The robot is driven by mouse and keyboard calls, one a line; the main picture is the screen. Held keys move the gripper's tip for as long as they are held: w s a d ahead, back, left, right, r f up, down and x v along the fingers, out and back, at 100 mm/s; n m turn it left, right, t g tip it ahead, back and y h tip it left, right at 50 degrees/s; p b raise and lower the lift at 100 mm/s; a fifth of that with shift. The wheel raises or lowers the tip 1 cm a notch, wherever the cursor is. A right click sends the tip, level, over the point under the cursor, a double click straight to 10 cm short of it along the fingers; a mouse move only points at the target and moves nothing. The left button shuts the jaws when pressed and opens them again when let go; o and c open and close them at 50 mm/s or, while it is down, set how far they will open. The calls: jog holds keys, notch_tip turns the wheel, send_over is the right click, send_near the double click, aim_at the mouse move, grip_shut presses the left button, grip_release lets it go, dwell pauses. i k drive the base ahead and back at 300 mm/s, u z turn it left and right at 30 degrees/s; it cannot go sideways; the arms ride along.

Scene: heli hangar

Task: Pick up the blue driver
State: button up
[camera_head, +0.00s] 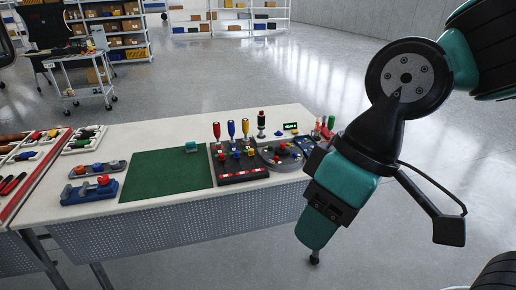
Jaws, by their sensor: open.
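My gripper (316,232) points down at the right, off the bench's front right corner, well apart from the blue driver. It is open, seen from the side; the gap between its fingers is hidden.
A round grey fixture (278,157) and a dark-handled upright tool (261,122) stand to the right. Blue clamp-like tools (90,190) lie farther left.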

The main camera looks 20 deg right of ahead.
aim_at(231, 124)
jog(key=u, duration=0.75)
jog(key=i, duration=1.3)
jog(key=z, duration=0.6)
jog(key=i, duration=0.55)
jog(key=z, duration=0.55)
